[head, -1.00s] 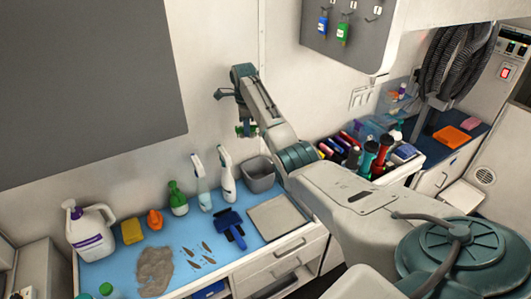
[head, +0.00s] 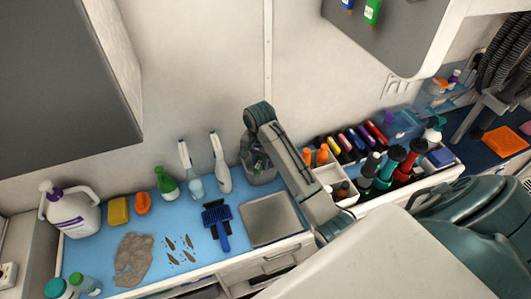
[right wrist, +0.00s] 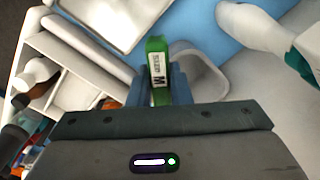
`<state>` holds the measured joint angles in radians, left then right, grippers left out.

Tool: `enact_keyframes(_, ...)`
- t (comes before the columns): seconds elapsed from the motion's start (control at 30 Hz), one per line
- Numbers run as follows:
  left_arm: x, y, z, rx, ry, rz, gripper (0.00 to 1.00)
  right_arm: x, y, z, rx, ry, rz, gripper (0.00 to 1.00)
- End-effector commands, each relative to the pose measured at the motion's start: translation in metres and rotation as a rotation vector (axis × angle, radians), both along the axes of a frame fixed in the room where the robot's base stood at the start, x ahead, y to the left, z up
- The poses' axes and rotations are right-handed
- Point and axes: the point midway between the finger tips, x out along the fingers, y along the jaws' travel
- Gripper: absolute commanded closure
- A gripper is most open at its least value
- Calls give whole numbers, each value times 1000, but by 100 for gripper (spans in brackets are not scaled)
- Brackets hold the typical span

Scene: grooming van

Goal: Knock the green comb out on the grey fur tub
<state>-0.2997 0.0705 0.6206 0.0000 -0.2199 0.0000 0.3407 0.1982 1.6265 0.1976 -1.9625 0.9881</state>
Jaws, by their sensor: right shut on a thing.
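My right gripper (head: 256,158) is shut on the green comb and is at the grey fur tub (head: 263,181) by the back wall. The right wrist view shows the green comb (right wrist: 158,62), with a white label marked M, between the fingers of the gripper (right wrist: 157,92). The grey tub (right wrist: 208,72) is just right of the comb there. In the head view my arm and gripper hide most of the comb and part of the tub. Whether the comb touches the rim cannot be told. My left gripper is not in view.
Spray bottles (head: 220,165) stand left of the tub. A blue brush (head: 217,224) and a grey tray (head: 270,220) lie in front. A fur clump (head: 134,260) lies on the blue mat. A caddy of bottles and tools (head: 345,185) stands to the right.

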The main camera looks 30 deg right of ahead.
Motion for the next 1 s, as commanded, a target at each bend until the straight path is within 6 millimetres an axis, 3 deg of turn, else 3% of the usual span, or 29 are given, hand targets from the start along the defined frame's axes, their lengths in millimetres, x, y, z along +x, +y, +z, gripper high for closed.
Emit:
enact_keyframes(0.3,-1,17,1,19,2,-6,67,-1,1,-27,0,2,2,100)
enact_keyframes(0.5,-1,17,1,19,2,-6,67,-1,1,-43,1,3,2,100)
enact_keyframes(0.77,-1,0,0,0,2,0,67,-1,1,-49,0,0,2,100)
enact_keyframes(1.0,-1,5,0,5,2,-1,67,0,1,-49,0,0,2,100)
